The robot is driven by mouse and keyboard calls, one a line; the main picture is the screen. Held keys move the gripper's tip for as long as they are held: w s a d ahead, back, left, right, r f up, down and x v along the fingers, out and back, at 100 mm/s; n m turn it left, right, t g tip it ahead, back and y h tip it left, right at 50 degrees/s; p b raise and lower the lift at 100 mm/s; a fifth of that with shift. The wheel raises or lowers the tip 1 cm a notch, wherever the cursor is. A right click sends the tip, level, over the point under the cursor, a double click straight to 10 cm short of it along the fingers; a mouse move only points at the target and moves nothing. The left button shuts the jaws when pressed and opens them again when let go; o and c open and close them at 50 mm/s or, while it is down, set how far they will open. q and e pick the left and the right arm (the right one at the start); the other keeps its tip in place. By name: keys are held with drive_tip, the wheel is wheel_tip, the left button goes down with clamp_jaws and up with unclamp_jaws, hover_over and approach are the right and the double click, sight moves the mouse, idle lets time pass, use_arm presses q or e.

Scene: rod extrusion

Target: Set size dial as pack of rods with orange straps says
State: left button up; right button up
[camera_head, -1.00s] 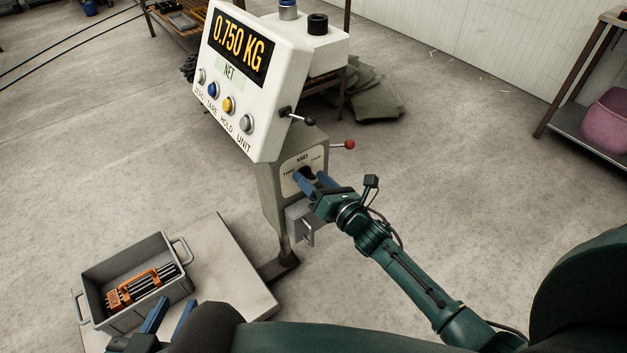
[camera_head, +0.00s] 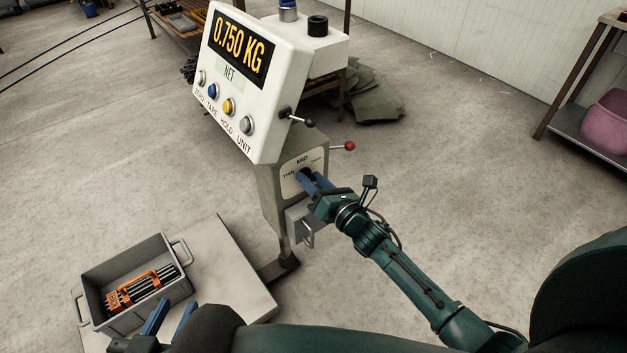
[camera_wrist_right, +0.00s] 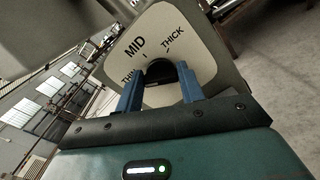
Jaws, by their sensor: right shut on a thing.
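The size dial is a dark knob (camera_wrist_right: 159,75) on a pale plate (camera_wrist_right: 200,62) marked THIN, MID and THICK; the plate also shows in the head view (camera_head: 289,182). My right gripper (camera_head: 307,178) is shut on the knob, with its blue fingers (camera_wrist_right: 160,88) on either side of it. Where the knob points is hidden by the gripper. The pack of rods with orange straps (camera_head: 141,288) lies in a grey crate (camera_head: 97,312) at the lower left; its label is too small to read. My left gripper (camera_head: 170,312) is open and empty beside the crate.
The crate stands on a flat platform (camera_head: 240,280). Above the dial is a white display (camera_head: 250,85) reading 0.750 KG, with several buttons and a side lever (camera_head: 309,122). A red-knobbed lever (camera_head: 349,145) sticks out right of the dial. Open floor lies around.

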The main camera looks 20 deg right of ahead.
drive_tip(key=m, duration=0.3)
drive_tip(key=shift+p, duration=0.3)
drive_tip(key=m, duration=0.4)
drive_tip(key=shift+p, duration=0.4)
drive_tip(key=m, duration=0.4)
drive_tip(key=shift+d+f+p, duration=0.1)
drive_tip(key=shift+f+p, duration=0.05)
drive_tip(key=shift+p, duration=0.25)
drive_tip(key=m+p, duration=0.1)
drive_tip(key=m, duration=0.3)
drive_tip(key=shift+f+m, duration=0.1)
drive_tip(key=shift+m, duration=0.2)
use_arm(q)
drive_tip(key=shift+n+y, duration=0.4)
drive_tip(key=shift+n, duration=0.4)
drive_tip(key=r, duration=0.1)
drive_tip(key=a+r+p, duration=0.1)
drive_tip(key=r, duration=0.1)
drive_tip(key=s+r, duration=0.1)
drive_tip(key=shift+a+r, duration=0.15)
drive_tip(key=shift+a, duration=0.2)
use_arm(e)
drive_tip(key=m, duration=0.8)
drive_tip(key=shift+f, duration=0.2)
use_arm(q)
drive_tip(key=shift+w+d+r+t, duration=0.1)
drive_tip(key=shift+r+t, duration=0.1)
drive_tip(key=shift+t, duration=0.1)
use_arm(e)
drive_tip(key=shift+m, duration=0.3)
